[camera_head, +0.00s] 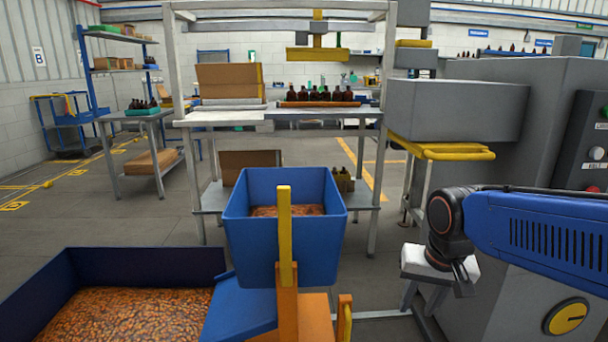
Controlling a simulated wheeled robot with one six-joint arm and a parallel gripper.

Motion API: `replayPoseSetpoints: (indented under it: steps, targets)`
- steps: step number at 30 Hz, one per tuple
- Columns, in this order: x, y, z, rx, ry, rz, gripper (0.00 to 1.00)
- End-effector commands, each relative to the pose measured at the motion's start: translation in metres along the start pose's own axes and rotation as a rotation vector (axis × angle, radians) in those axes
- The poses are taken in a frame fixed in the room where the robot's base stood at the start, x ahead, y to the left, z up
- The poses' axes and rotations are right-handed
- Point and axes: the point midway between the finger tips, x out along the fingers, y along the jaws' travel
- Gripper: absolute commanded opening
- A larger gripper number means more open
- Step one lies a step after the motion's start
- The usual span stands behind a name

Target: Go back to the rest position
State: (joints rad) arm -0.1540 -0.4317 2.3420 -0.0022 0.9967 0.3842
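My blue arm reaches in from the right edge, and its dark wrist joint bends downward. My gripper (463,280) hangs below the wrist, small and dark, in front of the grey machine. A white block-like thing (418,262) shows right behind and beside the gripper. I cannot tell whether they touch. The fingers are too small and dark to show whether they are open or shut. Several amber bottles (318,94) stand in a row on the workbench (225,117) at the back, well away from my gripper.
A grey machine (525,130) with a yellow bar fills the right side, close to my arm. A blue hopper (285,238) stands in the centre, and a large blue bin (150,262) of brown pieces is at lower left. Floor at left is open.

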Motion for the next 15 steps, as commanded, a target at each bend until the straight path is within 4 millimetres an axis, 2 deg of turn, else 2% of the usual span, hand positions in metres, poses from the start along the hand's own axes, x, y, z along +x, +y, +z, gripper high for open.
replayPoseSetpoints:
  steps: [6, 15]
  targets:
    - [-0.013, 0.035, 0.038, -0.089, 0.075, -0.007, 0.33]
    - [-0.016, 0.067, 0.083, -0.202, 0.162, 0.005, 0.33]
